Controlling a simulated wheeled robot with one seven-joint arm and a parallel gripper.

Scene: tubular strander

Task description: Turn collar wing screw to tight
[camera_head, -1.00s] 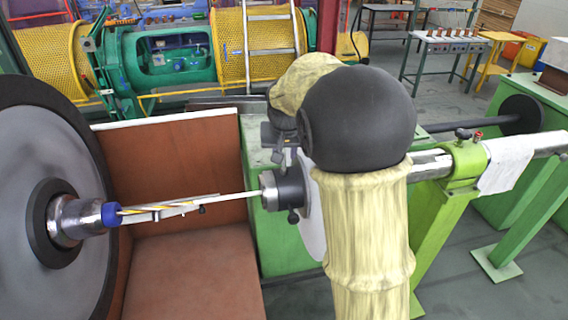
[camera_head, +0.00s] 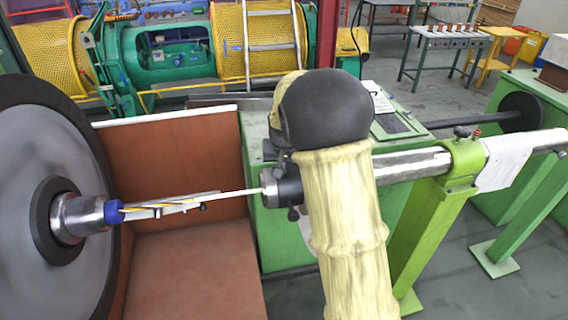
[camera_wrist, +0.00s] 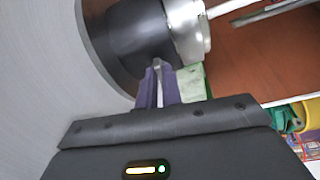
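The dark collar (camera_head: 286,186) sits on the shaft at mid-picture in the head view, with a small dark screw knob (camera_head: 292,214) under it. In the wrist view the dark collar (camera_wrist: 135,38) fills the upper middle, with a silver end piece on its right. My gripper (camera_wrist: 158,76) points at the collar's lower side. Its two purple-grey fingers stand close together, with a thin grey piece, seemingly the wing screw (camera_wrist: 157,64), at their tips. I cannot tell whether they clamp it. In the head view my arm hides the fingers and the collar's right side.
A large grey disc (camera_head: 40,190) with a blue-tipped spindle (camera_head: 110,213) stands at the left. A thin rod joins it to the collar. A brown guard (camera_head: 180,170) lies behind. A green stand (camera_head: 462,165) carries the shaft at the right.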

